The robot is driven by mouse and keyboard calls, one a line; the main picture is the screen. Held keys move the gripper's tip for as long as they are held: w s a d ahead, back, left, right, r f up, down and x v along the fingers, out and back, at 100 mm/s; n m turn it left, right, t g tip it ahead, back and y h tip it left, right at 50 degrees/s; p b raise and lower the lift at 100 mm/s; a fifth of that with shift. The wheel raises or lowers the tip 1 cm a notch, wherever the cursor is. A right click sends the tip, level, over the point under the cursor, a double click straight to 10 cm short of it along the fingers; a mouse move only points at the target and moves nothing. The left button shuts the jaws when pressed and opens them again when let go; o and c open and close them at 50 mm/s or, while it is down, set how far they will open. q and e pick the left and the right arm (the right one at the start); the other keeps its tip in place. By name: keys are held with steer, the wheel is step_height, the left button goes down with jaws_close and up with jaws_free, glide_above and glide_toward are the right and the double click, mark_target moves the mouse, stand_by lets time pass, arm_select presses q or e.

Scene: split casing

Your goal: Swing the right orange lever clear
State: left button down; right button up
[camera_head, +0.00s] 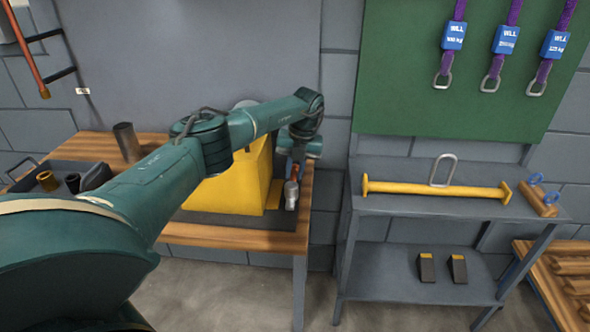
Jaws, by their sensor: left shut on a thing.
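The yellow casing (230,185) stands on the wooden bench, partly hidden behind my left arm. My left gripper (296,160) points down at the casing's right side. It is shut on the orange lever (294,171), of which only a small part shows. A grey metal cylinder (291,196) sits just below the lever, at the casing's right edge. The lever's exact angle is too small to tell. My right gripper is not in view.
The wooden bench (260,238) also holds a dark metal cup (127,142) and a tray of small parts at the left. To the right, a grey shelf (400,212) carries a yellow lifting beam (435,189). Purple slings hang on a green board (400,60). A gap separates bench and shelf.

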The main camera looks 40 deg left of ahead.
arm_select(q)
steer(key=c, duration=1.3)
jaws_free()
steer(key=shift+c, duration=0.2)
steer(key=shift+r, duration=0.1)
step_height(320, 180, up, 13)
steer(key=w+d, duration=0.1)
steer(key=shift+d+b, duration=0.3)
steer(key=shift+d, duration=0.05)
